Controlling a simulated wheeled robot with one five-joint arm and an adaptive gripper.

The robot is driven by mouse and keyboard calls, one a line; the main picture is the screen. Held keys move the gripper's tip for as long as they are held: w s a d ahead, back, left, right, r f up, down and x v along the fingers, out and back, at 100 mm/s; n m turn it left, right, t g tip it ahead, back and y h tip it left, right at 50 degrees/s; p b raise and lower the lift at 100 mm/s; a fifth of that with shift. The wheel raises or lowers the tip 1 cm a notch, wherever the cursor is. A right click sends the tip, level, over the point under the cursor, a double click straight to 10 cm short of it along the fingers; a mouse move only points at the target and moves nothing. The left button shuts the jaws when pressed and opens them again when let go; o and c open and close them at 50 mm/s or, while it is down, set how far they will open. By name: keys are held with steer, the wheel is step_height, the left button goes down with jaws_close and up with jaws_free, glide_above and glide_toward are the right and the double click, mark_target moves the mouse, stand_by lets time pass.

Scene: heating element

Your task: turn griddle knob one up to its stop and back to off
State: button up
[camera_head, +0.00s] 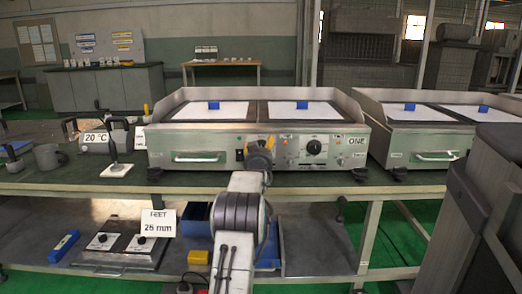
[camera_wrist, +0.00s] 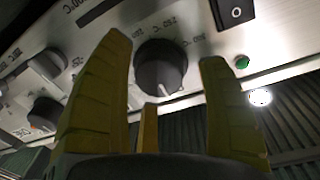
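The griddle labelled ONE (camera_head: 220,137) stands on the bench, its steel front panel facing me. My gripper (camera_head: 262,150) is in front of that panel, left of a large black dial (camera_head: 314,147), and hides part of the panel. In the wrist view, a dark round knob (camera_wrist: 160,66) with a pale pointer shows between the spread yellow fingers of my gripper (camera_wrist: 162,50). The pointer points down and slightly right in that view. Temperature marks are printed around the knob. The gripper is open; I cannot tell whether the fingers touch the knob.
A rocker switch (camera_wrist: 235,12) and a green lamp (camera_wrist: 242,62) lie right of the knob in the wrist view; other knobs (camera_wrist: 46,112) lie left. A second griddle (camera_head: 420,143) stands at the right. A mug (camera_head: 48,157) and a stand (camera_head: 115,168) are on the bench at left.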

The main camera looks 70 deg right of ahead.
steer(key=shift+r, duration=0.15)
steer(key=c, duration=1.1)
steer(key=shift+r+m, duration=0.1)
steer(key=shift+m, duration=0.2)
steer(key=m, duration=0.3)
steer(key=shift+r, duration=0.15)
steer(key=shift+m, duration=2)
steer(key=shift+c, duration=0.2)
steer(key=o, duration=1)
steer(key=shift+s, duration=0.1)
steer(key=shift+o, duration=1.1)
steer(key=shift+f+y, duration=0.2)
steer(key=shift+y, duration=0.1)
steer(key=shift+f, duration=0.15)
